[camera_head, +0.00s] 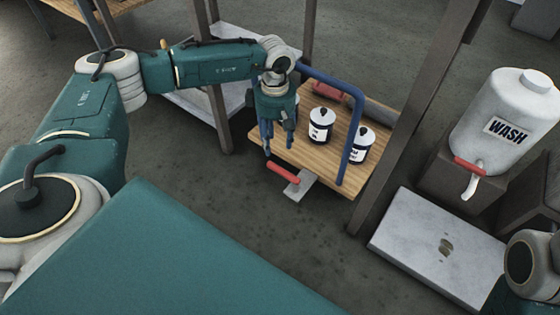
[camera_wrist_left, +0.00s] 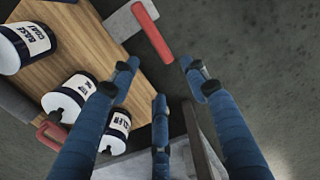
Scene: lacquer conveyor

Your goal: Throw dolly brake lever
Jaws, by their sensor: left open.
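The brake lever is a red bar (camera_head: 283,172) on a grey plate (camera_head: 300,185) at the near edge of the wooden dolly deck (camera_head: 342,178). In the left wrist view the red bar (camera_wrist_left: 153,34) lies just beyond the fingertips, with the grey plate (camera_wrist_left: 124,20) beside it. My left gripper (camera_head: 276,142) is open and empty, pointing down above the deck's near left edge, close to the bar. Its fingers spread apart in the left wrist view (camera_wrist_left: 160,72), and I see no contact with the bar. My right gripper is out of view.
A brown post (camera_head: 400,135) stands right of the dolly. A WASH jug (camera_head: 508,122) and a pale slab (camera_head: 435,245) are farther right. Floor before the dolly is clear.

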